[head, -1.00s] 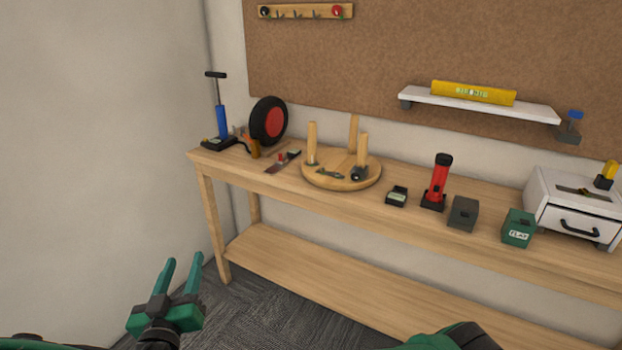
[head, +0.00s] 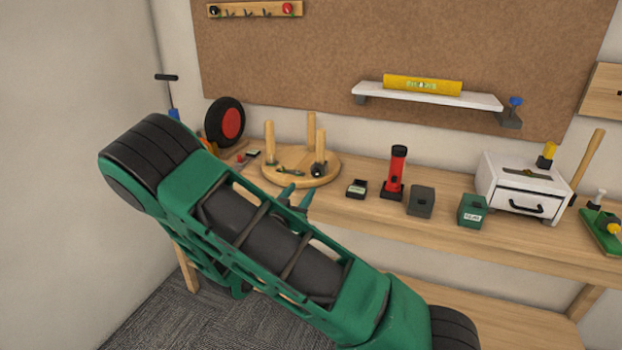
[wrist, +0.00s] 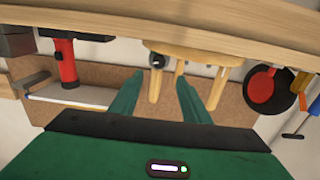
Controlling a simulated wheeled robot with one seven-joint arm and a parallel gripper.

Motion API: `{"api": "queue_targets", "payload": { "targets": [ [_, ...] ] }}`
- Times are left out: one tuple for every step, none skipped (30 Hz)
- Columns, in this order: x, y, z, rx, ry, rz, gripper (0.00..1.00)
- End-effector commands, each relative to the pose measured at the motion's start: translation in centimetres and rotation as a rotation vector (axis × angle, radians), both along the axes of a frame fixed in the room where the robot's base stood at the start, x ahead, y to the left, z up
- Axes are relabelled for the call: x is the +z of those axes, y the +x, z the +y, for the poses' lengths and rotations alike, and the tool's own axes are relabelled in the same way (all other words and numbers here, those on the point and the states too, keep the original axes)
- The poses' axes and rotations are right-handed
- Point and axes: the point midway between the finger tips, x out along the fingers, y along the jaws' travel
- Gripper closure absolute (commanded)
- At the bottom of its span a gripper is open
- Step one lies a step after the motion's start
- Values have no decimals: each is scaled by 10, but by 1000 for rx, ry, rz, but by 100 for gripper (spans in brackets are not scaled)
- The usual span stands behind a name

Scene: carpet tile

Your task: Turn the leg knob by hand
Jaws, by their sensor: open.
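A round wooden stool (head: 275,172) lies upside down on the workbench with three legs pointing up. A black knob (head: 318,170) sits at the foot of its front right leg (head: 320,143). The wrist view is inverted; there the stool (wrist: 205,53) and the black knob (wrist: 157,60) appear ahead, between and beyond the fingers. My gripper (head: 297,194) is open and empty at the bench's front edge, just in front of the stool and apart from the knob. My arm hides part of the gripper in the head view. In the wrist view both green fingers of my gripper (wrist: 160,78) are spread.
A black box (head: 357,189), red flashlight (head: 396,172), grey block (head: 421,201) and green box (head: 473,210) stand right of the stool. A wheel (head: 225,122) stands left. The white drawer unit (head: 520,190) is farther right. A shelf (head: 430,97) hangs above.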

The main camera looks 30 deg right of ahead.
Motion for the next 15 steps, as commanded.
{"api": "queue_targets", "payload": {
  "targets": [
    [0,1,-5,-4,1,-1,57],
    [0,3,-7,-5,1,-2,57],
    [0,5,-10,-4,1,-2,57],
    [0,8,-13,-4,1,-2,57],
    [0,10,-16,-5,1,-2,57],
    [0,14,-21,-5,1,-2,57],
    [0,18,-25,-4,1,-2,57],
    [0,21,-29,-5,1,-2,57],
    [0,25,-35,-5,0,-2,57],
    [0,29,-39,-4,0,-2,57],
    [0,32,-43,-4,0,-2,57],
    [0,36,-49,-4,1,-2,57],
    [0,40,-52,-3,1,-2,57],
    [0,43,-56,-3,1,-1,57],
    [0,47,-61,-3,0,-1,57]
  ]
}}
